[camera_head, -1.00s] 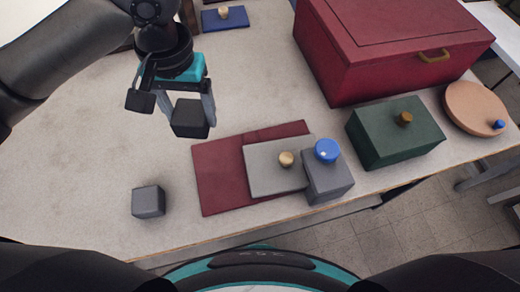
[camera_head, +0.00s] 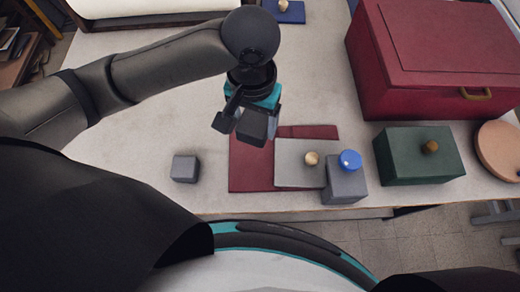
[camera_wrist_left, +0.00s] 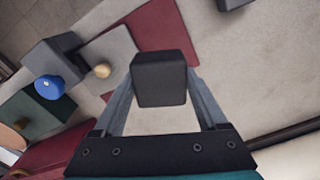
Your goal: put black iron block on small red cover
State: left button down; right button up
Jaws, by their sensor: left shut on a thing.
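My left gripper (camera_head: 256,112) is shut on the black block (camera_head: 253,127), a small dark cube, and holds it above the table. In the head view the block overlaps the upper left part of the flat dark red cover (camera_head: 250,170). In the left wrist view the block (camera_wrist_left: 160,80) sits between the two fingers, and the red cover (camera_wrist_left: 168,28) shows beyond it. Part of the red cover is hidden under a grey cover (camera_head: 290,165) with a wooden knob. I cannot tell the block's exact height. My right gripper is not in view.
A grey cube (camera_head: 185,168) stands left of the red cover. A grey box (camera_head: 345,185) with a blue knob, a green box (camera_head: 415,160) and a large red box (camera_head: 440,70) stand to the right. A blue cover (camera_head: 288,12) lies at the back. The table's left side is clear.

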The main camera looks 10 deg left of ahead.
pick_arm(q)
notch_tip(320, 180, down, 13)
jog(key=shift+r+b, duration=0.15)
jog(key=shift+b, duration=1.05)
jog(key=shift+w+f, duration=0.1)
jog(key=shift+f, duration=0.3)
jog(key=shift+f, duration=0.1)
jog(key=shift+c, duration=1)
grip_release()
notch_tip(320, 180, up, 12)
jog(key=shift+r+p, duration=0.1)
jog(key=shift+p, duration=1.1)
